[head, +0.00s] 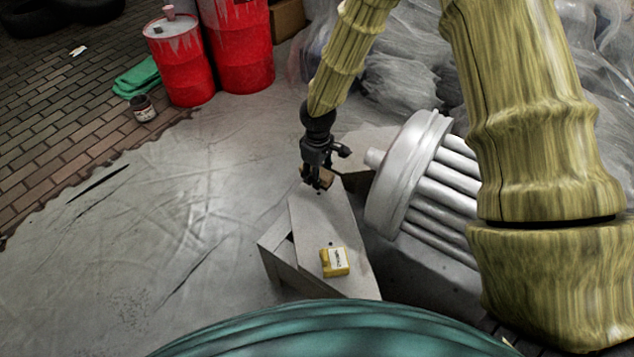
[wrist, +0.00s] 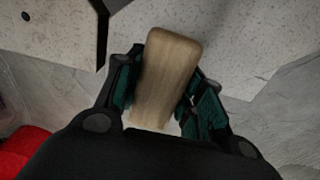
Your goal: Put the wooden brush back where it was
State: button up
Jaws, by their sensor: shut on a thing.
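The wooden brush (wrist: 168,75) is a pale brown block with rounded corners, seen between the fingers in the wrist view. My gripper (wrist: 165,92) is shut on it, with one finger against each long side. In the head view my gripper (head: 318,178) is over the far end of a pale bench-like box (head: 308,220), and the brush (head: 325,177) shows small at its fingertips. I cannot tell whether the brush touches the surface. The brush's far side and any bristles are hidden.
A yellow box (head: 334,262) with a white label lies on the near end of the bench. A fallen grey fluted column (head: 420,175) is close on the right. Red barrels (head: 182,65), a green cloth (head: 137,77) and a small can (head: 142,108) are at back left. The sheeted floor on the left is clear.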

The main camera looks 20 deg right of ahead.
jog(key=shift+f+b, duration=0.5)
jog(key=shift+f, duration=1)
jog(key=shift+f, duration=0.15)
jog(key=o, duration=1.3)
jog(key=shift+c, duration=0.2)
notch_tip(320, 180, up, 12)
jog(key=p, duration=0.5)
jog(key=shift+s, duration=0.15)
